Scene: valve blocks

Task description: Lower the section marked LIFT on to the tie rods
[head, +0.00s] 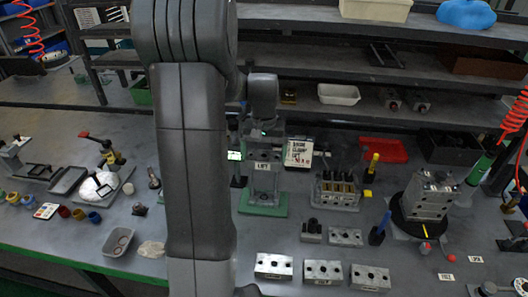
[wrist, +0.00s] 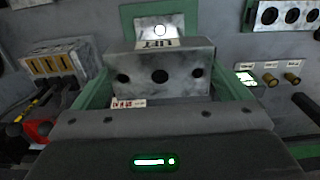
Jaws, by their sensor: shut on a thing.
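The section marked LIFT (wrist: 192,82) is a grey metal block with a row of dark holes in the wrist view. Its white label appears upside down on the far side. My gripper (wrist: 158,92) is shut on it, with green parts close along both sides. In the head view my gripper (head: 264,138) points down over the section (head: 275,157), whose label faces the camera. It is upright above a green base (head: 262,209). The tie rods cannot be made out; the gripper and block hide what lies beneath. Whether the section touches anything below cannot be told.
A valve block with yellow parts (head: 337,192) stands right of the green base. A block stack (head: 431,197) on a black round base is further right. Several loose drilled blocks (head: 323,271) lie in front.

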